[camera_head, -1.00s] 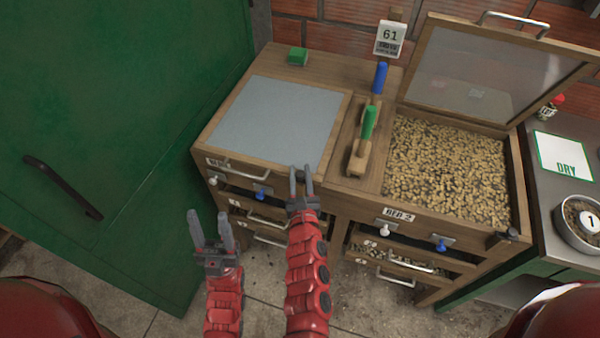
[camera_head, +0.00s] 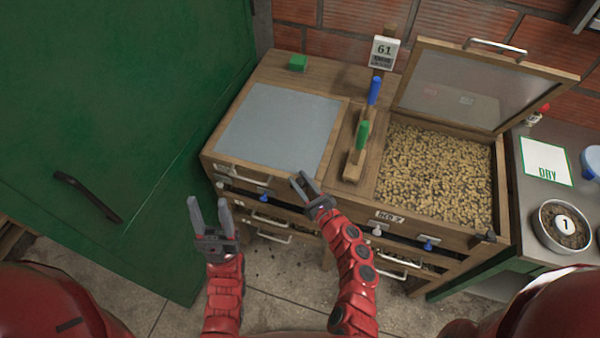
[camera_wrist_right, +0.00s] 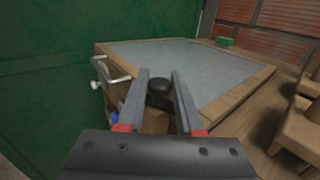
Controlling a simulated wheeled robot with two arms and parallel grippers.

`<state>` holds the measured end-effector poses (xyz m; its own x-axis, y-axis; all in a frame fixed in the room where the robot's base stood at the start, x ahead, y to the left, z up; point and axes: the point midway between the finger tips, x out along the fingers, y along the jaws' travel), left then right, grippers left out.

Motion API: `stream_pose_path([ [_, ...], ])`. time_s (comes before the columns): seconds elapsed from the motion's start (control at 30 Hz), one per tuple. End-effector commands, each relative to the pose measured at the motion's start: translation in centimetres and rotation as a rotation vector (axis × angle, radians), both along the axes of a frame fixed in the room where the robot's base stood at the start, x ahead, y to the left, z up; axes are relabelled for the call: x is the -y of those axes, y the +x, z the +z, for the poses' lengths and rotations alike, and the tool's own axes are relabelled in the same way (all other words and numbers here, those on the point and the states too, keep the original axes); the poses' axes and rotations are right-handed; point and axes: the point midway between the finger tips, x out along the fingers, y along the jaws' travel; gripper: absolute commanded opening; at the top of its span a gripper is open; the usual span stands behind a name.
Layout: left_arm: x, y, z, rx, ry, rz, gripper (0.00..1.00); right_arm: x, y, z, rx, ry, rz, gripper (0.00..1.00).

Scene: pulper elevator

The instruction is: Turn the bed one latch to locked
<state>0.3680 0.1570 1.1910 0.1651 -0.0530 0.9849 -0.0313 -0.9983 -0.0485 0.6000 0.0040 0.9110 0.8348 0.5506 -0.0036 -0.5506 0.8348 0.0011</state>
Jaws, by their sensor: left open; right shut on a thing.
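Bed one (camera_head: 280,125) is the left bed, with its grey-paned lid down flat; the lid also shows in the right wrist view (camera_wrist_right: 190,65). Its latch is a dark knob (camera_wrist_right: 160,86) at the front right corner, seen between my fingers in the right wrist view. In the head view my gripper hides most of it. My right gripper (camera_head: 301,178) is shut on the latch, its fingers on either side of the knob. Whether the latch is locked cannot be told. My left gripper (camera_head: 209,202) is open and empty, in front of the cabinet's left end.
Bed two (camera_head: 435,170) has its lid (camera_head: 465,88) raised over the beans. A green door (camera_head: 110,120) is at left. A side counter with a DRY card (camera_head: 546,160) is at right.

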Motion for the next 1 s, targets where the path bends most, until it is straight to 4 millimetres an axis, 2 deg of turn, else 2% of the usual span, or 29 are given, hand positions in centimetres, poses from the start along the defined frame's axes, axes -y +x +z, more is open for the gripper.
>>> stream_pose_path([
  [0.1,0.0,0.0,0.7,0.0,0.0,0.0,0.5,0.3,0.3,0.3,0.003,-0.001,0.104,0.0],
  [0.33,0.0,0.0,0.6,0.0,0.0,0.0,0.5,0.2,0.3,0.1,0.005,0.001,0.326,0.0],
  [0.6,0.0,0.0,-1.2,0.0,0.0,0.0,0.5,0.2,0.3,-0.1,0.007,-0.002,0.568,0.0],
  [1.0,0.0,0.0,-3.4,0.0,0.0,0.0,0.5,0.0,0.1,-0.2,0.001,0.002,0.751,0.0],
])
